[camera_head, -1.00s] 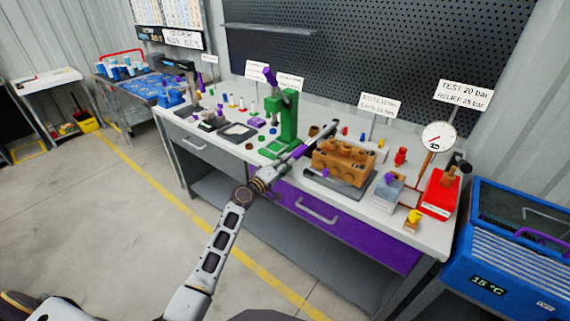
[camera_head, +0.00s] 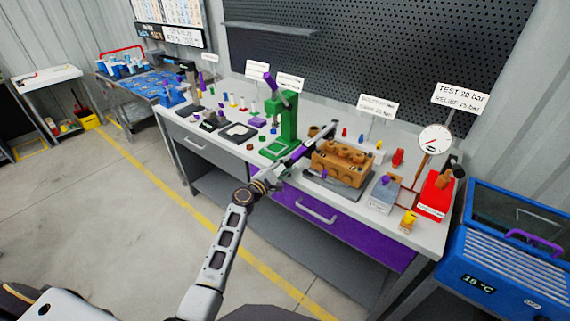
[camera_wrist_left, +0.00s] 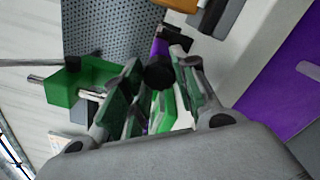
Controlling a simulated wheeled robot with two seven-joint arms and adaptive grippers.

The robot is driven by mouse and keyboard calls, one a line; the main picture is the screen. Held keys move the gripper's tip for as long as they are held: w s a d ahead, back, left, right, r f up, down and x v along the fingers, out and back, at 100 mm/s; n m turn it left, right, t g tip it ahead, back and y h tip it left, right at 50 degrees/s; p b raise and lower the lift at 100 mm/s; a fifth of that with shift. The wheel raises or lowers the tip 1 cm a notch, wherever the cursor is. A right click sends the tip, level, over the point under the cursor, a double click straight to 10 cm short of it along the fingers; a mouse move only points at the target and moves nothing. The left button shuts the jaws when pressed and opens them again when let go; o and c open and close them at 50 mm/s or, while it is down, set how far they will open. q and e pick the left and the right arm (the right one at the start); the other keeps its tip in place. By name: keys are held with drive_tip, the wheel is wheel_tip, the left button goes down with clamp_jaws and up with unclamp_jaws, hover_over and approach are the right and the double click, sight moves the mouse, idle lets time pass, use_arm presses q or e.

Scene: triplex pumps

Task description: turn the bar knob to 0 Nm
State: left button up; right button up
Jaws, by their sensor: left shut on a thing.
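A long dark bar tool with a purple section (camera_head: 299,151) lies slanted across the bench front, between the green press and the orange pump block. My left gripper (camera_head: 274,172) is at its near end, over the bench's front edge. In the left wrist view, the black round knob (camera_wrist_left: 160,73) at the bar's end sits at the fingertips (camera_wrist_left: 160,86), with purple behind it. The gripper is shut on this knob, though the fingers cover part of it. No torque scale or reading can be made out. My right gripper is not in view.
The green press (camera_head: 281,125) stands close left of the bar. The orange pump block (camera_head: 342,160) is close on the right. A purple drawer (camera_head: 345,232) is below the bench edge. A gauge (camera_head: 434,140) and red pump (camera_head: 436,193) stand farther right.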

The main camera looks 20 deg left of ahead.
use_arm(q)
drive_tip(key=shift+n, duration=0.5)
drive_tip(key=shift+n+p, duration=0.7)
drive_tip(key=shift+n, duration=0.3)
drive_tip(key=shift+d+n+p, duration=0.1)
drive_tip(key=shift+n+p, duration=0.65)
drive_tip(key=shift+n, duration=0.45)
drive_tip(key=shift+n+p, duration=0.4)
drive_tip(key=shift+n, duration=0.7)
drive_tip(key=shift+s+f+n+p, duration=0.1)
drive_tip(key=shift+f+n+p, duration=0.05)
drive_tip(key=shift+n+p, duration=0.15)
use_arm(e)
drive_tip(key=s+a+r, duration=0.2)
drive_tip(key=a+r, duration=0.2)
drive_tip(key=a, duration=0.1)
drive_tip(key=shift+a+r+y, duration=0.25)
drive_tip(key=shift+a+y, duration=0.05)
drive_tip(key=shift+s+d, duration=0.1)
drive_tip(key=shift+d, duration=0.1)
